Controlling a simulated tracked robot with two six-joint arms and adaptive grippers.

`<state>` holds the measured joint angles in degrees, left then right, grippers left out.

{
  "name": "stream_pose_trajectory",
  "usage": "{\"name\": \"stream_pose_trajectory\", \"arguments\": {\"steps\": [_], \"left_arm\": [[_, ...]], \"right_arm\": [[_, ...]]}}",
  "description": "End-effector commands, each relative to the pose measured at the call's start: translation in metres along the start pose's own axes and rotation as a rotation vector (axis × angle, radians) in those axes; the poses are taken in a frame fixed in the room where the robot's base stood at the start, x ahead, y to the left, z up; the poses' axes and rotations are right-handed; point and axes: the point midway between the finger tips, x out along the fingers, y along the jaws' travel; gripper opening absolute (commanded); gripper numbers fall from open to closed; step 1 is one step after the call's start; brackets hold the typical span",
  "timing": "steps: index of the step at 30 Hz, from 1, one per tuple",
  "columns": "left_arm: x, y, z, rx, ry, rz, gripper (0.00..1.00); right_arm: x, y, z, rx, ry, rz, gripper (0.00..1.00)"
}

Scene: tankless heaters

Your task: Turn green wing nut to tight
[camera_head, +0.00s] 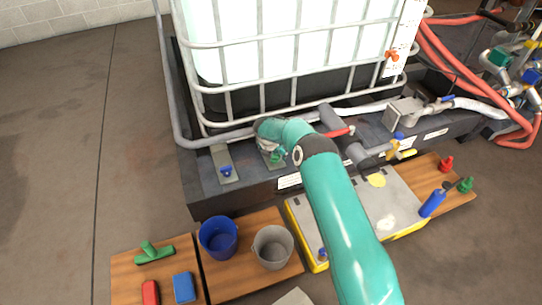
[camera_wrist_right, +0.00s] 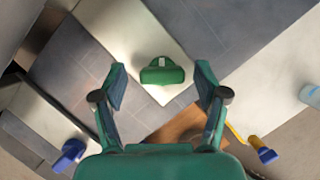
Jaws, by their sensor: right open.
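The green wing nut (camera_wrist_right: 162,72) sits on a pale metal plate on the dark base of the large caged tank. In the wrist view it lies ahead of my right gripper (camera_wrist_right: 161,90), centred between the two spread fingers, with clear space on both sides. The fingers do not touch it. In the head view a bit of the green nut (camera_head: 277,157) shows beside my teal right arm, whose wrist hides most of the right gripper. My left gripper is not in view.
A blue wing nut (camera_head: 226,171) sits on a neighbouring plate to the left. A grey pipe and valve with a yellow handle (camera_head: 400,152) lie to the right. The tank cage (camera_head: 270,45) rises behind. A blue bucket (camera_head: 218,238) and grey bucket (camera_head: 272,247) stand in front.

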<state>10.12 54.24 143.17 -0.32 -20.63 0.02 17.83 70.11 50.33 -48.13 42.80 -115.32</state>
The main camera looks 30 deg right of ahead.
Motion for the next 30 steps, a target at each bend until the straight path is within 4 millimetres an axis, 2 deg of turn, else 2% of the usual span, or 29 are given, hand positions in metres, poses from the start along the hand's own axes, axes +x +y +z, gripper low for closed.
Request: {"name": "stream_pose_trajectory", "arguments": {"steps": [5, 15, 16, 19, 30], "left_arm": [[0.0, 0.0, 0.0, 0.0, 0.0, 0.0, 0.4], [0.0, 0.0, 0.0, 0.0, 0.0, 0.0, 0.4], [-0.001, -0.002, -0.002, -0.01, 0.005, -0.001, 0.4], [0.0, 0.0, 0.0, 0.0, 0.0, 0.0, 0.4], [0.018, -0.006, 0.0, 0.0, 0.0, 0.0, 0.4]], "right_arm": [[0.0, 0.0, 0.0, 0.0, 0.0, 0.0, 0.73], [-0.001, 0.001, 0.0, -0.001, -0.001, 0.002, 0.16], [-0.009, 0.014, -0.015, -0.011, 0.001, 0.004, 0.13], [-0.003, 0.008, -0.006, -0.003, 0.0, 0.004, 0.13], [0.001, 0.009, -0.001, 0.105, -0.006, -0.031, 0.13]]}}
